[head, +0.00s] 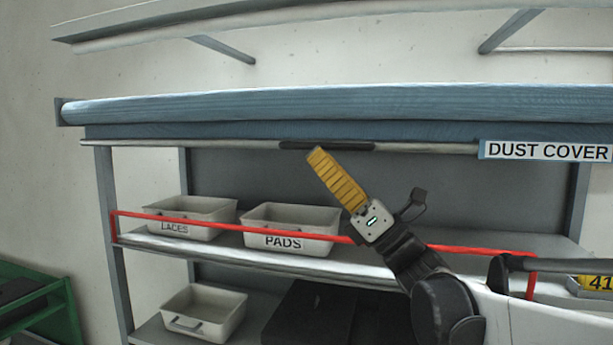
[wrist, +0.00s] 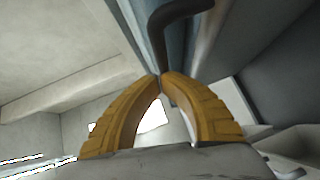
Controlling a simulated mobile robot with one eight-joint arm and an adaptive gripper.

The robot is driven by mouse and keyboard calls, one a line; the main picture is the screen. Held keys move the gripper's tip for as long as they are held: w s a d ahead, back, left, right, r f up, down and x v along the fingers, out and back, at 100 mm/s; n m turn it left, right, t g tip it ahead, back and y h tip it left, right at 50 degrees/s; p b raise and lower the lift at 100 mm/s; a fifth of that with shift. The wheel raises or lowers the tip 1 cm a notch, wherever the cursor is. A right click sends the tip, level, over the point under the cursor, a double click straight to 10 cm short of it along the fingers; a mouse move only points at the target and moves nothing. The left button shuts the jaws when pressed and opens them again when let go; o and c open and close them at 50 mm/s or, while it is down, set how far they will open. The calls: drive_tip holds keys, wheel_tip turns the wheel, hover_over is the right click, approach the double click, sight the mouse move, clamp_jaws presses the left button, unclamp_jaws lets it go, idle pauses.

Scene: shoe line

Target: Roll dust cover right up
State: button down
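The blue dust cover (head: 330,105) is a long roll across the top of the rack, with a short strip hanging below it. A pale bar runs along its lower edge and carries a dark handle (head: 352,146). A label reading DUST COVER (head: 545,150) is at the right. My gripper (head: 315,153), with yellow ridged fingers, points up and left at the handle's left half. In the wrist view the handle (wrist: 180,14) bends and runs down to the fingertips (wrist: 160,76), which close together at it. The exact contact is partly hidden by the fingers.
The shelf below is open, with a LACES bin (head: 185,215) and a PADS bin (head: 288,229) behind a red rail (head: 265,229). An empty bin (head: 203,310) stands on the lower shelf. Brackets (head: 222,47) project overhead. A green rack (head: 40,312) stands at the lower left.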

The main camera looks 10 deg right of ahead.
drive_tip(key=shift+r, duration=0.8)
